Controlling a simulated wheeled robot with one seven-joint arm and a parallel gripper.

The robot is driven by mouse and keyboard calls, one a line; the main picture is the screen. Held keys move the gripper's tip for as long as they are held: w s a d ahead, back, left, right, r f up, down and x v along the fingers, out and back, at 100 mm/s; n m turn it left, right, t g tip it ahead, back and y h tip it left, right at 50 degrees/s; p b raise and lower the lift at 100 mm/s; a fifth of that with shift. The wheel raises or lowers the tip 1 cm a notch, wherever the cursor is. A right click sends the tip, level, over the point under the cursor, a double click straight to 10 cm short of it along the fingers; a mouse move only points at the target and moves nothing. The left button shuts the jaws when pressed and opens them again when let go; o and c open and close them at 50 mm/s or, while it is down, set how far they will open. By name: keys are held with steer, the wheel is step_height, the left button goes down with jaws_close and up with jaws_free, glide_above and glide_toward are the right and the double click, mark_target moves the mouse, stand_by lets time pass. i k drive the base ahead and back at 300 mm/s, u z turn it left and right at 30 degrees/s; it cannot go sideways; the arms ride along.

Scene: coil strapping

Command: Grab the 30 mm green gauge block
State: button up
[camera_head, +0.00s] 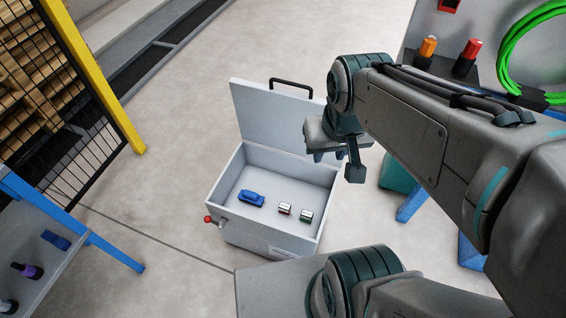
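A small metallic block with a green band (306,216) lies on the floor of an open grey box, toward its right side. I take it to be the green gauge block; its size cannot be read. A similar block with a red band (285,209) lies just left of it. My gripper (330,156) hangs above the box's right rear corner, up and to the right of the green block and apart from it. Its fingertips are small and partly hidden by the wrist, so its opening is unclear. Nothing shows held in it.
The grey box (212,195) has its lid (270,115) raised at the back. A blue object (251,198) lies inside, left of the blocks. A red knob (208,219) sticks out at the box's left. A blue-framed bench (110,250) stands left, a yellow-posted fence (95,75) behind.

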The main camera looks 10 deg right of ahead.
mark_target(307, 217)
steer(key=k, duration=1)
steer(key=z, duration=1.65)
steer(key=i, duration=1.25)
steer(key=u, duration=2.5)
steer(key=i, duration=0.5)
steer(key=z, duration=0.05)
